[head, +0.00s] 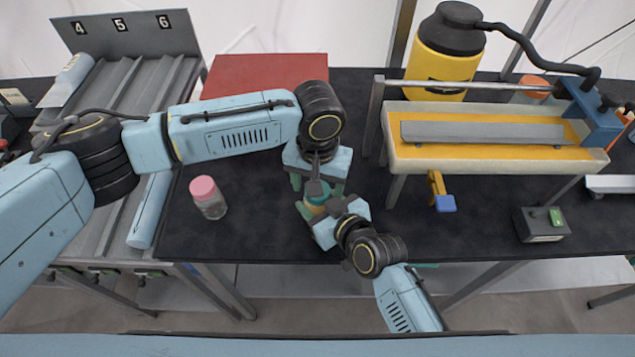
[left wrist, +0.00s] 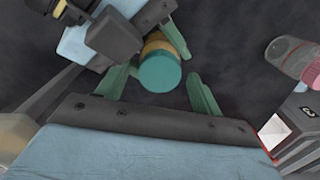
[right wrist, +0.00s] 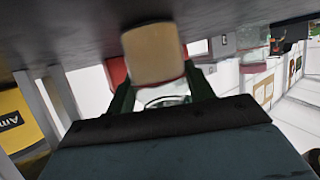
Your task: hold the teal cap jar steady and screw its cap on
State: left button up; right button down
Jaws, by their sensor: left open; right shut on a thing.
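The jar (head: 314,208) has a tan body and stands near the middle of the dark table. Its teal cap (left wrist: 160,73) sits at the top of the jar; how tight it is I cannot tell. My right gripper (head: 318,209) is shut on the jar body from the near side, and the tan body shows between its fingers in the right wrist view (right wrist: 153,55). My left gripper (left wrist: 160,88) is open, above the jar, with a finger on each side of the cap and gaps between. In the head view the left gripper (head: 318,183) partly hides the cap.
A clear jar with a pink lid (head: 208,197) stands left of the grippers. A red panel (head: 262,73) lies behind. A sealer-like machine (head: 495,160) and a yellow canister (head: 440,65) stand right. A grey numbered rack (head: 130,90) is left. The table's front is clear.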

pick_arm(q)
jog(key=shift+r, duration=2.3)
jog(key=shift+c, duration=0.4)
jog(key=shift+d+r, duration=0.1)
jog(key=shift+r, duration=0.05)
jog(key=shift+s+d+r+n, duration=0.15)
jog(key=shift+d+r+n, duration=0.05)
jog(key=shift+r+n, duration=0.55)
jog(key=shift+a+r+n, duration=0.3)
jog(key=shift+r+n, duration=0.5)
jog(key=shift+n, duration=0.05)
jog(key=shift+f, duration=4)
